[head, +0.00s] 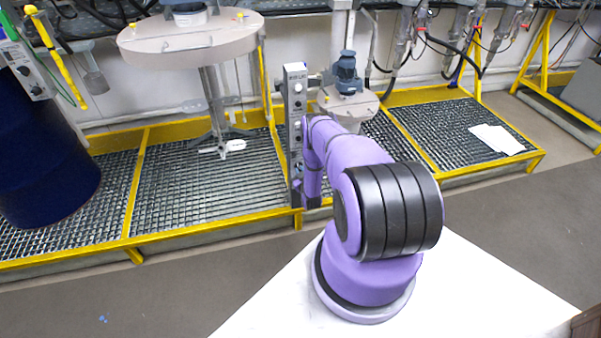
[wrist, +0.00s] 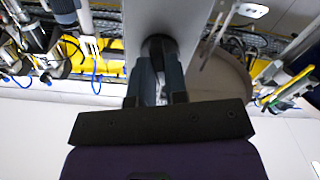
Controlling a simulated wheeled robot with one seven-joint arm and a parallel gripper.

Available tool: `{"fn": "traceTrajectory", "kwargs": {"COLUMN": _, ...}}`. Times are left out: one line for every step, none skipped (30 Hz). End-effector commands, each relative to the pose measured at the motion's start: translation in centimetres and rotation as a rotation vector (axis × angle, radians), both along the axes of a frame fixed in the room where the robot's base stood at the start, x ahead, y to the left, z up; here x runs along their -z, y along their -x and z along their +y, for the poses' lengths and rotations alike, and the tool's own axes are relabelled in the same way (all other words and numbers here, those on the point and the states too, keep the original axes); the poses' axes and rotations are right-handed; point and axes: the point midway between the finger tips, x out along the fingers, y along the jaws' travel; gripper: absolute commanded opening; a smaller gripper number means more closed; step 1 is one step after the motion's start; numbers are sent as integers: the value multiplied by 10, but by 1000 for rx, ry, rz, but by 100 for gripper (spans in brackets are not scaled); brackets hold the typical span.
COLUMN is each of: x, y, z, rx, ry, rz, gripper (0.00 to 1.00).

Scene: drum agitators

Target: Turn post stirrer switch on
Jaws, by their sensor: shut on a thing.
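The post (head: 296,80) is a tall grey upright with several round switches down its front, standing at the platform's front edge in the head view. In the wrist view the post (wrist: 165,14) is a broad grey face running up the middle. My gripper (wrist: 157,78) reaches to this face with its two dark fingers close together. It is shut on a switch (wrist: 157,45), of which only a dark and grey part shows between the fingers. The switch's setting cannot be read. In the head view my purple arm covers part of the post, and my fingers are hidden.
A raised grating platform (head: 195,185) with yellow edges lies behind the post. A lidded stirrer (head: 190,38) hangs at the left, and a dark blue drum (head: 45,150) stands farther left. A small motor unit (head: 347,75) is close right of the post. Grey floor in front is clear.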

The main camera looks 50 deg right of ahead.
Motion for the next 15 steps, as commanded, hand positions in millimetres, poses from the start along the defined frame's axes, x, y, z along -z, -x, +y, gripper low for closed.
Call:
{"fn": "traceTrajectory", "kwargs": {"x": 0, "y": 1, "z": 0, "rx": 0, "ry": -38, "rz": -22, "gripper": 0}}
{"fn": "traceTrajectory", "kwargs": {"x": 0, "y": 1, "z": 0, "rx": 0, "ry": -63, "rz": -37, "gripper": 0}}
{"fn": "traceTrajectory", "kwargs": {"x": 0, "y": 1, "z": 0, "rx": 0, "ry": -95, "rz": -57, "gripper": 0}}
{"fn": "traceTrajectory", "kwargs": {"x": 0, "y": 1, "z": 0, "rx": 0, "ry": -120, "rz": -72, "gripper": 0}}
{"fn": "traceTrajectory", "kwargs": {"x": 0, "y": 1, "z": 0, "rx": 0, "ry": -145, "rz": -88, "gripper": 0}}
{"fn": "traceTrajectory", "kwargs": {"x": 0, "y": 1, "z": 0, "rx": 1, "ry": -177, "rz": -108, "gripper": 0}}
{"fn": "traceTrajectory", "kwargs": {"x": 0, "y": 1, "z": 0, "rx": 2, "ry": -202, "rz": -122, "gripper": 0}}
{"fn": "traceTrajectory", "kwargs": {"x": 0, "y": 1, "z": 0, "rx": 2, "ry": -227, "rz": -137, "gripper": 0}}
{"fn": "traceTrajectory", "kwargs": {"x": 1, "y": 1, "z": 0, "rx": 2, "ry": -259, "rz": -157, "gripper": 0}}
{"fn": "traceTrajectory", "kwargs": {"x": 0, "y": 1, "z": 0, "rx": 1, "ry": -283, "rz": -172, "gripper": 0}}
{"fn": "traceTrajectory", "kwargs": {"x": 1, "y": 1, "z": 0, "rx": 1, "ry": -307, "rz": -186, "gripper": 0}}
{"fn": "traceTrajectory", "kwargs": {"x": 1, "y": 1, "z": 0, "rx": 1, "ry": -339, "rz": -206, "gripper": 0}}
{"fn": "traceTrajectory", "kwargs": {"x": 1, "y": 1, "z": 0, "rx": 1, "ry": -363, "rz": -221, "gripper": 0}}
{"fn": "traceTrajectory", "kwargs": {"x": 1, "y": 1, "z": 0, "rx": 1, "ry": -388, "rz": -236, "gripper": 0}}
{"fn": "traceTrajectory", "kwargs": {"x": 1, "y": 1, "z": 0, "rx": 1, "ry": -420, "rz": -256, "gripper": 0}}
